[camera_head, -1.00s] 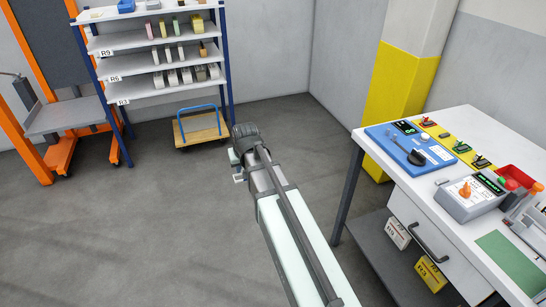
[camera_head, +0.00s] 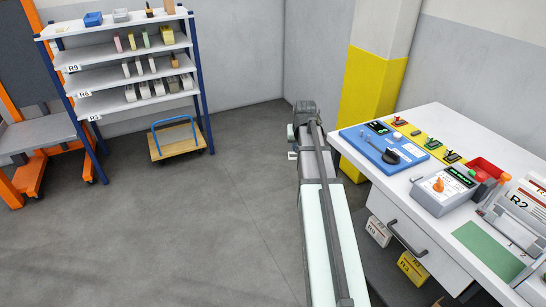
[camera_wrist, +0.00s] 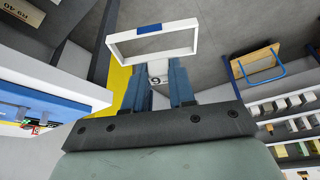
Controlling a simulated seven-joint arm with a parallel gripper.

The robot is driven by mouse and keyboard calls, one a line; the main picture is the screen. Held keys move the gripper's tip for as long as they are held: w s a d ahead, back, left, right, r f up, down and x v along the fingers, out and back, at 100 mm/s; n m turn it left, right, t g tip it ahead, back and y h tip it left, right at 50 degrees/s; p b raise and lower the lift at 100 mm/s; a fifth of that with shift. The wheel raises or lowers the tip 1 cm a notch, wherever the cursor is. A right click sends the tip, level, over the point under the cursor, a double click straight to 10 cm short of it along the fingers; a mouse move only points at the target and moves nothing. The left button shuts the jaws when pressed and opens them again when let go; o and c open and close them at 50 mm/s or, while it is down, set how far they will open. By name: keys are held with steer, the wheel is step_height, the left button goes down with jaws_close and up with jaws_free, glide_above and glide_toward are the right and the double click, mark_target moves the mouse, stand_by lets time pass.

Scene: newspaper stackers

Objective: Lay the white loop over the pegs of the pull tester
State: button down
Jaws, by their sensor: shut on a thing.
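The white loop (camera_wrist: 150,45) is a stiff rectangular frame with a blue patch on its far bar and a numbered tab. It shows in the wrist view, and my gripper (camera_wrist: 158,90) is shut on its tab, with the frame beyond the fingertips. In the head view the end of my arm (camera_head: 305,112) is left of the bench, over the floor; the loop cannot be made out there. A blue board (camera_head: 385,143) with a display, a black lever and a white round part lies on the bench; it looks like the pull tester. Its pegs are too small to tell.
The white bench (camera_head: 437,118) also bears a grey box with an orange knob (camera_head: 438,185), a red bin (camera_head: 487,167), a green mat (camera_head: 487,250) and a yellow strip (camera_head: 425,137). A yellow-and-white pillar (camera_head: 373,85) stands behind. A shelf rack (camera_head: 130,75) and trolley (camera_head: 176,141) stand at left.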

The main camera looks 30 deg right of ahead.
mark_target(370, 130)
steer(key=s+d+r+m+g+h, duration=0.1)
steer(key=d+r+m, duration=0.2)
steer(key=d, duration=0.7)
steer(key=s+d+r+m+g, duration=0.1)
steer(key=d+r+m, duration=0.2)
steer(key=d, duration=0.7)
steer(key=s+d+r+m+g+h, duration=0.1)
steer(key=d+r+m+g, duration=0.1)
steer(key=d+m, duration=0.5)
steer(key=shift+s+d+r+h, duration=0.35)
steer(key=shift+d+r, duration=0.3)
steer(key=shift+d, duration=1.4)
steer(key=shift+s, duration=0.1)
steer(key=shift+f, duration=0.1)
steer(key=shift+f, duration=2.6)
steer(key=shift+f, duration=1.85)
